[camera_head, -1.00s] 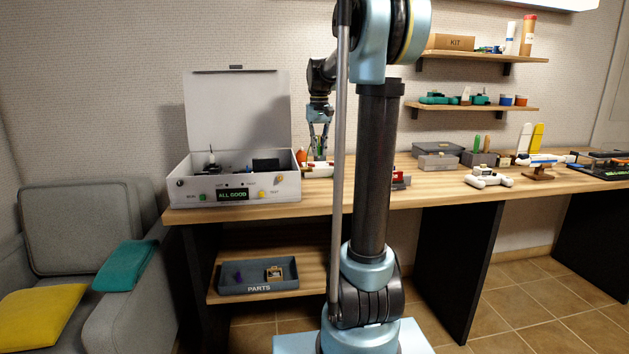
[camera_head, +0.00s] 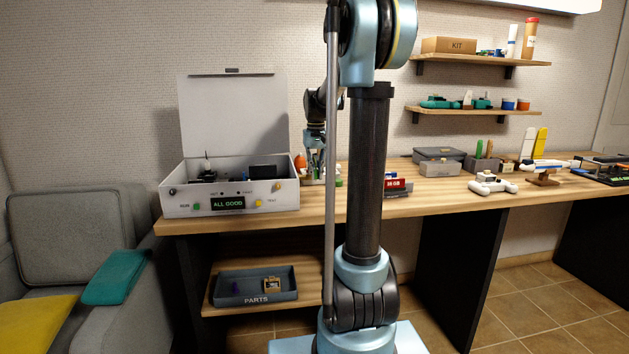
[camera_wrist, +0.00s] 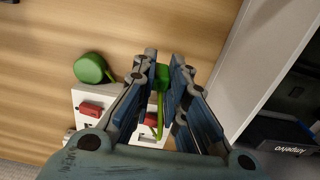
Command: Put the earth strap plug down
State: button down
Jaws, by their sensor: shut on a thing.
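My gripper (camera_wrist: 163,72) is shut on a slim green piece, which I take to be the earth strap plug (camera_wrist: 162,80). A green strand hangs from it between the fingers. In the wrist view the plug's tip is over or near a white panel (camera_wrist: 82,97) with red blocks; I cannot tell whether it touches anything. In the head view my gripper (camera_head: 316,164) is low over the bench, just right of the white case, and the plug is too small to make out there.
A rounded green object (camera_wrist: 92,68) lies beside the panel. The open white case (camera_head: 180,203), showing "ALL GOOD", stands close to the gripper. A red-topped block (camera_head: 397,184) is further right on the wooden bench (camera_head: 430,195). Bare wood shows at the wrist view's upper left.

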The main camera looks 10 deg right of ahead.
aim_at(316, 179)
jog(key=shift+f, duration=1.2)
jog(key=shift+f, duration=0.5)
jog(key=c, duration=1.6)
grip_release()
jog(key=shift+r, duration=0.1)
notch_tip(316, 179, up, 13)
jog(key=shift+f, duration=0.1)
